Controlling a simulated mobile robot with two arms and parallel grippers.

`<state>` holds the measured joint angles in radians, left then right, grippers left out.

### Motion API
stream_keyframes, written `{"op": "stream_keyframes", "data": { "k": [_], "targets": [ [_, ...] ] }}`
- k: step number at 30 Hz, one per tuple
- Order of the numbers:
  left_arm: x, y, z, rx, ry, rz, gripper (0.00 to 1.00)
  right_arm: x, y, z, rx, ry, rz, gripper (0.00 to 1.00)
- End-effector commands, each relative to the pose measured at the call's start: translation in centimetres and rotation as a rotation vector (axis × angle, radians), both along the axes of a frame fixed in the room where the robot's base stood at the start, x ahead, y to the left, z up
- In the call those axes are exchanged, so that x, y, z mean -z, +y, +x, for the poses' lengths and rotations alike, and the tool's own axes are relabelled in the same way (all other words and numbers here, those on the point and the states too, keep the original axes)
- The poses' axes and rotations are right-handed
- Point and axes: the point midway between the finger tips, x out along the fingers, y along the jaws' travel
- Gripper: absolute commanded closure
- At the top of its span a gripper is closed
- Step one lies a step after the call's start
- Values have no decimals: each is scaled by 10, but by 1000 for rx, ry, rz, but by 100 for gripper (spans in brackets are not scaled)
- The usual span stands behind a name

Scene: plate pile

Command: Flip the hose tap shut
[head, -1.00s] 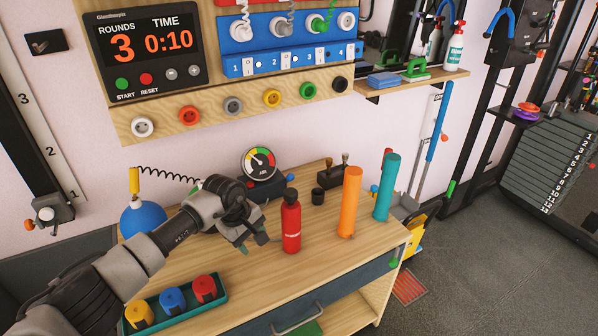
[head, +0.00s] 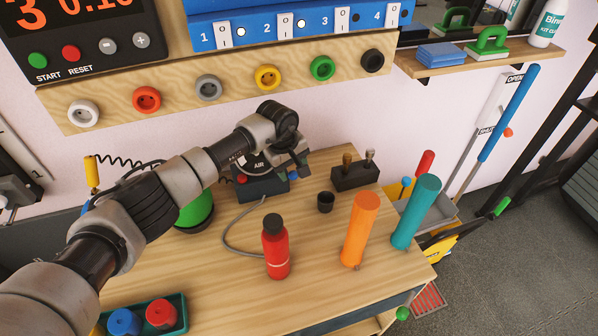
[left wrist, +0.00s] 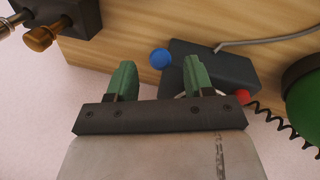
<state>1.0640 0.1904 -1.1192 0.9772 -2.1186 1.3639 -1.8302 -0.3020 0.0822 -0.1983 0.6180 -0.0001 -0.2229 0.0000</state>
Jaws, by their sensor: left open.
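A long blue lever (head: 508,112) stands at the right before a plate marked OPEN and SHUT, leaning towards OPEN.
A black block (head: 355,177) with two small levers stands right of the gripper, near a black cup (head: 325,202). A red bottle (head: 275,248), an orange cylinder (head: 359,232) and a teal cylinder (head: 416,213) stand forward on the bench. A wall rail with coloured sockets (head: 208,87) is above.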

Motion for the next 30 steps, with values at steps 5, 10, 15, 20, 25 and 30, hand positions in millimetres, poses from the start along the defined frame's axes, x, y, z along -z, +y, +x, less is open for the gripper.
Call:
{"op": "stream_keyframes", "data": {
  "k": [5,10,15,20,25,30],
  "targets": [
    [30,-6,3,-2,3,-1,48,2,12,-11,0,23,13,100],
    [47,-8,5,-2,1,-2,48,-1,13,12,0,-6,15,100],
    [52,-8,6,-1,0,0,48,-4,9,33,3,-30,9,100],
    [51,-8,6,0,0,0,48,-4,5,34,4,-31,3,100],
    [51,-8,6,-1,0,0,71,-3,2,27,3,-22,0,100],
    [51,-8,6,-1,0,0,97,-2,2,20,2,-11,0,100]
  ]
}}
